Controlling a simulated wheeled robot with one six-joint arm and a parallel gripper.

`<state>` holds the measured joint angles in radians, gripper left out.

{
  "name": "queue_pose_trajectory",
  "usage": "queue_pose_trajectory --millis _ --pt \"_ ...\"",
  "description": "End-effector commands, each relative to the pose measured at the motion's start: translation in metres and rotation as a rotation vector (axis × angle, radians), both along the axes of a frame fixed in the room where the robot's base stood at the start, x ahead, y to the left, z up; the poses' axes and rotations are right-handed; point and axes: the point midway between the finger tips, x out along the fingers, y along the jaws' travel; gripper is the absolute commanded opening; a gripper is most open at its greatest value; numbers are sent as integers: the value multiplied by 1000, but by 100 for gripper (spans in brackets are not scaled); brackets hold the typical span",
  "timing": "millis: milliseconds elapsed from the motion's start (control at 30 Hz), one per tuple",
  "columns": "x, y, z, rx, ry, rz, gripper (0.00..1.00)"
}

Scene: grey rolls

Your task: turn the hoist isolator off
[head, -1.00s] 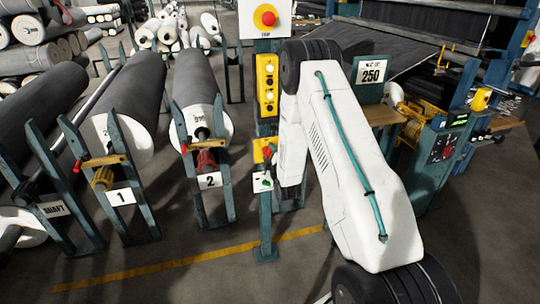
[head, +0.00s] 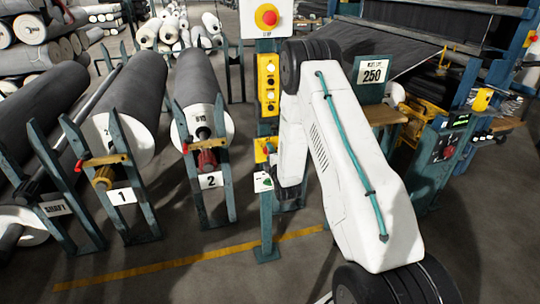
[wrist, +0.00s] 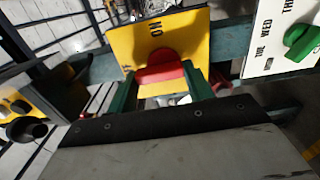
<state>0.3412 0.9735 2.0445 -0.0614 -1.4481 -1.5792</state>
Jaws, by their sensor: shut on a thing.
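The hoist isolator is a yellow plate (wrist: 190,35) with a red rotary handle (wrist: 160,72). In the wrist view the plate appears turned over, with "ON" above the handle and another label mostly hidden at the left. The handle's bar lies roughly across the picture, slightly tilted. My gripper (wrist: 160,88) has its green fingers on either side of the handle and is shut on it. In the head view the isolator (head: 262,147) is on the post, partly behind my arm; the fingers are hidden there.
A white plate (wrist: 260,55) with a green knob (wrist: 301,42) sits close beside the isolator. Above it on the post are a yellow button box (head: 267,85) and a red stop button (head: 266,17). Roll stands (head: 140,200) stand to the left.

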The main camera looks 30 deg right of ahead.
Motion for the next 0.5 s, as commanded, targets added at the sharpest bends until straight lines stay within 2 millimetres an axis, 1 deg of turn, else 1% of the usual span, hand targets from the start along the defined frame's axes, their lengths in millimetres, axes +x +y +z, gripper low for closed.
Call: queue_pose_trajectory --millis 167,200,267,500 --pt "-1 1 -1 0 3 2 28" --pt "-1 1 -1 0 3 2 56" --pt "0 1 -1 1 3 2 73" --pt "0 0 -1 1 2 1 73"
